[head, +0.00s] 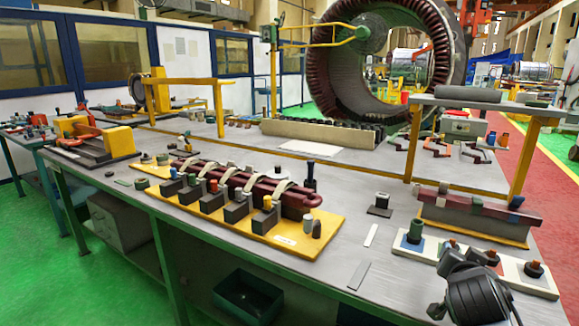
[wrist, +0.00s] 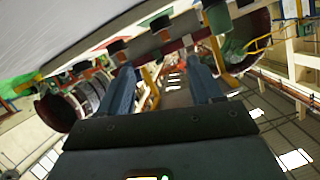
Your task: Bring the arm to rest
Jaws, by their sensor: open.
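My gripper (wrist: 164,82) shows in the wrist view as two bluish fingers standing apart. Nothing is held between them; only distant background shows in the gap. The wrist view is tilted, with a pale surface and the white strip's dark parts along its top. In the head view a dark, rounded part at the bottom right corner appears to be the end of my arm, over the front right edge of the workbench (head: 385,265). I cannot make out the fingers there.
A yellow board (head: 275,237) with dark blocks and a maroon coil (head: 295,197) lies on the bench. A white strip (head: 530,281) with several small parts and a maroon bar (head: 480,207) stand at the right. A large stator ring (head: 335,85) stands behind.

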